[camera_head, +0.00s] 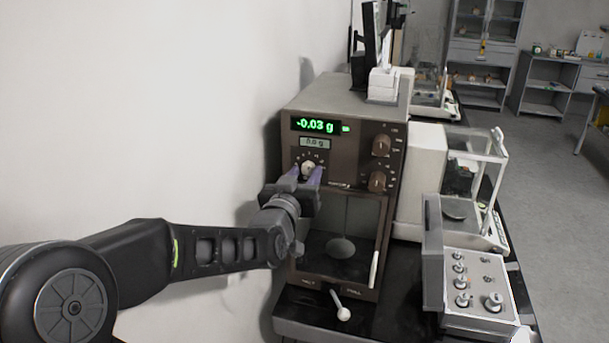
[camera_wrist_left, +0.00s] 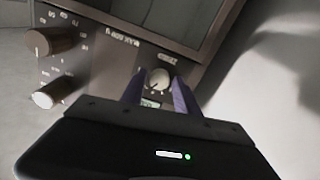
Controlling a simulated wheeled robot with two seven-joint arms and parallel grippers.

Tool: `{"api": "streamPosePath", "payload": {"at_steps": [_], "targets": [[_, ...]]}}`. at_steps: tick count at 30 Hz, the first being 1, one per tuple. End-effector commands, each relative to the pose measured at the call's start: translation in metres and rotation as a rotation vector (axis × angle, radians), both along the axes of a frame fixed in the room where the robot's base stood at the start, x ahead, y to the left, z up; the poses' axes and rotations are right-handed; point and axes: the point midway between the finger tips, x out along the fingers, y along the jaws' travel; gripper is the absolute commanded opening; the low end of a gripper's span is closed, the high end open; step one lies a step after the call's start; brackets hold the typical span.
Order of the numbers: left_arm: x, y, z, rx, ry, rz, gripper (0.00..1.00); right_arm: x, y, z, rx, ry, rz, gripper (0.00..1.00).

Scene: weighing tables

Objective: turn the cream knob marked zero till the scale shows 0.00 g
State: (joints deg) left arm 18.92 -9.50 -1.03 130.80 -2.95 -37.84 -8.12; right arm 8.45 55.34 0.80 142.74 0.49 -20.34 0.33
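The brown scale (camera_head: 297,108) stands on a dark table against the wall. Its green display (camera_head: 318,126) reads -0.03 g. A small grey readout (camera_head: 314,142) below it seems to read 0.0 g. The cream knob (camera_head: 308,168) is on the front panel under the readouts; it also shows in the left wrist view (camera_wrist_left: 159,79), its label too blurred to read. My left gripper (camera_head: 306,174) is at the panel, its two purple fingers spread either side of the knob. In the wrist view (camera_wrist_left: 157,83) the fingers look apart, with the knob between their tips. My right gripper is not in view.
Brown knobs (camera_head: 381,146) sit right of the display. Below are a glass-fronted chamber with a round pan (camera_head: 340,247) and a white-ended lever (camera_head: 343,313). A grey control box (camera_head: 480,283) and another balance (camera_head: 425,170) stand to the right. The wall is close on the left.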

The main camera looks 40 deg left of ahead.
Motion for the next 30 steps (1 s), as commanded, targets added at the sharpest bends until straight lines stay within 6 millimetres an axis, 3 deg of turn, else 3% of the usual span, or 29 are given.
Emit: {"api": "streamPosePath", "payload": {"at_steps": [13,30], "targets": [[-0.0002,-0.0002,0.0,0.0,0.0,0.0,0.0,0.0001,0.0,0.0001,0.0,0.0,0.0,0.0],[0.0,0.0,-0.0019,0.063,0.021,0.0,0.0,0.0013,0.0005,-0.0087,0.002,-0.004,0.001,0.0]]}}
